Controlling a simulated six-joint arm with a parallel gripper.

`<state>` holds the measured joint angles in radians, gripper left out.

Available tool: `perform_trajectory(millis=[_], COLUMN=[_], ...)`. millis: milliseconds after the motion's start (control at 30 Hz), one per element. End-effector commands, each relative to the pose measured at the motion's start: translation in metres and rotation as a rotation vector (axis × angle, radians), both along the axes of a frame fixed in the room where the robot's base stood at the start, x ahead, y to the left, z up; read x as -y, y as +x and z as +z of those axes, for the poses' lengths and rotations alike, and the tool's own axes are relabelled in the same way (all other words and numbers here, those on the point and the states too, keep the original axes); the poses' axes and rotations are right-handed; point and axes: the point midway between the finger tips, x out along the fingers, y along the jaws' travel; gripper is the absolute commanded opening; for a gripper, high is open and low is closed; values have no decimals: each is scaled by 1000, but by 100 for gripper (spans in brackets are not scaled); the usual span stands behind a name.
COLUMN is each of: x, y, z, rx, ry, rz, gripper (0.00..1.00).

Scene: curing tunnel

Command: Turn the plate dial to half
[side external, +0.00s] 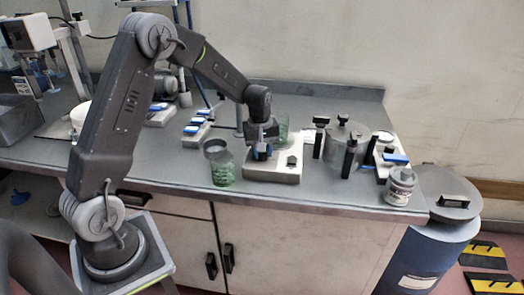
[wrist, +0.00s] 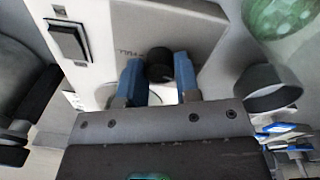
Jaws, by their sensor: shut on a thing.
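The plate dial (wrist: 159,66) is a black round knob on the top of a white box-like unit (wrist: 200,22). My gripper (wrist: 159,75) has its two blue fingers on either side of the dial, shut on it. In the side external view my gripper (side external: 262,152) points down over the white unit (side external: 273,174), and the fingers and wrist hide the dial there. Printed lettering that seems to read "FULL" shows beside the dial in the wrist view. The dial's pointer mark cannot be made out.
A black rocker switch (wrist: 68,40) sits on the same unit. A green-tinted beaker (side external: 223,172) stands close on the left, and a grey lidded pot (side external: 345,145) with black handles on the right. A white labelled jar (side external: 400,186) stands near the bench's right end.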

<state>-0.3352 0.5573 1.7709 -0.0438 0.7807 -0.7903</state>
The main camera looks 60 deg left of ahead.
Motion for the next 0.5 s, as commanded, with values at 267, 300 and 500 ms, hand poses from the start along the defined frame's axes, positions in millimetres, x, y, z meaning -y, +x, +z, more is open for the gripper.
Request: perform_trajectory(millis=[267,300,500], x=[-1,-1,-1], y=[0,0,1], z=[1,1,1], rx=[1,1,2], ry=[-1,0,-1], rz=[-258,-297,-486], gripper=[7,7,7])
